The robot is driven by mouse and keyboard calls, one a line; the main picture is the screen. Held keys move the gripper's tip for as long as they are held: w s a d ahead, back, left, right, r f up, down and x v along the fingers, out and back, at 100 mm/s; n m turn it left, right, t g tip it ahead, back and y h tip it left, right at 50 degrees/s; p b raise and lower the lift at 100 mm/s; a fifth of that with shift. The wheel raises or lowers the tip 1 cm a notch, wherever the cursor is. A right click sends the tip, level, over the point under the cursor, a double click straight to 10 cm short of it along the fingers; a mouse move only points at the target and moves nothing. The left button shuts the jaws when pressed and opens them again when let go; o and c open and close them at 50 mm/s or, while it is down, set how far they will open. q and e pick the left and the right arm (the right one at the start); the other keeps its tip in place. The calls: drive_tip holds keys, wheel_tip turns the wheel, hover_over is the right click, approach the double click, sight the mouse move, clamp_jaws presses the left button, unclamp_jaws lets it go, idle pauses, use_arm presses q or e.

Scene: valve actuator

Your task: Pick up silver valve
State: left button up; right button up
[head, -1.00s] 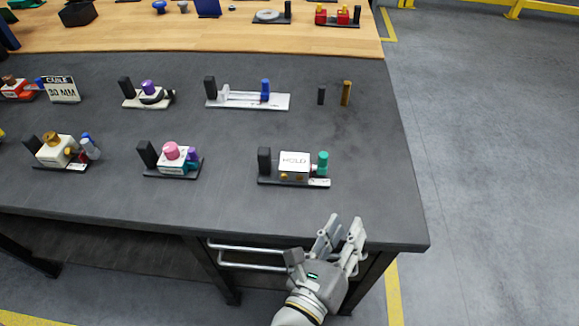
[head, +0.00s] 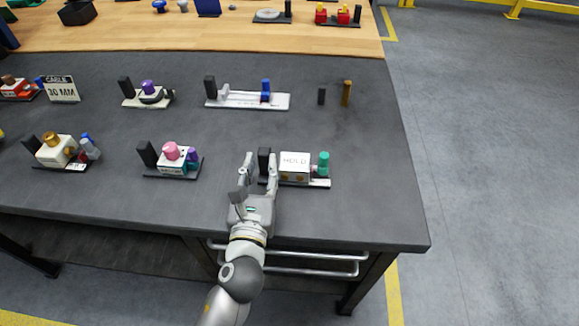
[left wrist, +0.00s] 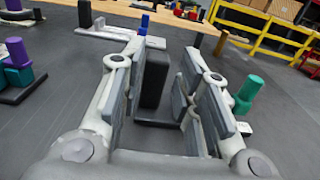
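I cannot tell for sure which part is the silver valve. A pale grey part (head: 224,92) stands on the white plate unit (head: 279,103) at the back of the dark bench. My left gripper (head: 259,170) is open at the bench's front half, left of the white HOLD box (head: 295,163). In the left wrist view its fingers (left wrist: 168,95) stand apart, with the upright black block (left wrist: 154,78) of the HOLD unit showing between them. Contact cannot be told. The right finger hides most of the HOLD box there. My right gripper is not in view.
The HOLD unit's green knob (head: 323,160) is on its right. A pink-topped unit (head: 172,153) stands left of my gripper. A small black peg (head: 321,96) and a brown peg (head: 346,93) stand behind. The bench's right side is clear.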

sight(263, 157)
use_arm(q)
drive_tip(key=shift+w+f, duration=0.2)
drive_tip(key=shift+w, duration=1.25)
drive_tip(key=shift+w+f, duration=0.2)
drive_tip(key=shift+w, duration=1.25)
drive_tip(key=shift+r, duration=0.1)
clamp_jaws()
